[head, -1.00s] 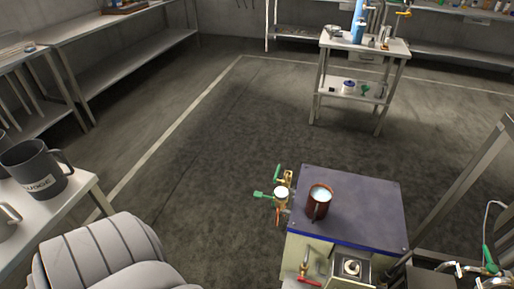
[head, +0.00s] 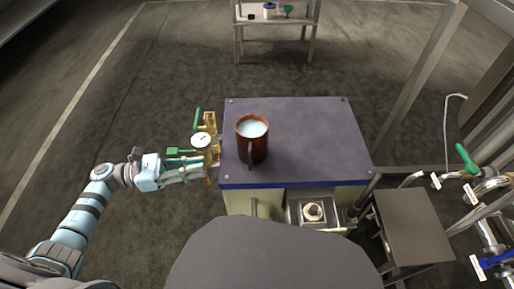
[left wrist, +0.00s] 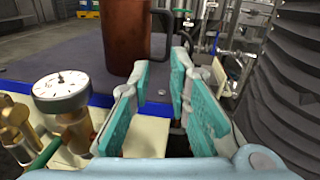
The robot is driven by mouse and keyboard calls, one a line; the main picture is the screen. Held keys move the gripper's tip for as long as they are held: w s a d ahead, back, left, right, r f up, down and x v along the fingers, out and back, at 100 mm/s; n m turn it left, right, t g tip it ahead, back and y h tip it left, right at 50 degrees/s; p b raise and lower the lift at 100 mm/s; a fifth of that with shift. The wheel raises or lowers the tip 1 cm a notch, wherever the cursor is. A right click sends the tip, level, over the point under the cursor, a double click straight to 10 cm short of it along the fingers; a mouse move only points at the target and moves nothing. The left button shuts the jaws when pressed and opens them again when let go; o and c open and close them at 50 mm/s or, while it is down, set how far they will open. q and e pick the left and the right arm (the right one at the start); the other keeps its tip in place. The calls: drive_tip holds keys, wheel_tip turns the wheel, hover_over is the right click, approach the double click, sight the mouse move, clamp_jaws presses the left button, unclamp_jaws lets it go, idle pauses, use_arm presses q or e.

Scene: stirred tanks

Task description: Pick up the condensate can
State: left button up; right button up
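The condensate can (head: 252,143) is a brown-red mug-like can with pale liquid inside and a handle facing me. It stands upright near the left front of a dark blue-topped cabinet (head: 310,130). In the left wrist view the can (left wrist: 127,38) is ahead, its top out of frame. My left gripper (head: 205,172) is just left of the cabinet, below and beside the pressure gauge. In the left wrist view my left gripper (left wrist: 160,85) has its teal-padded fingers apart, with nothing between them, short of the can. My right gripper is not in view.
A white-faced pressure gauge (head: 201,141) with brass fittings and a green-handled valve (head: 180,152) sits at the cabinet's left side, close to my left fingers. Pipes with a green lever (head: 466,158) stand at the right. The rest of the cabinet top is clear.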

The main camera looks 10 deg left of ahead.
sight(251, 170)
use_arm(q)
drive_tip(key=shift+m+g, duration=0.5)
drive_tip(key=shift+m, duration=0.2)
drive_tip(key=x, duration=1.4)
drive_tip(key=shift+s+d+r, duration=0.3)
drive_tip(key=shift+s, duration=0.05)
clamp_jaws()
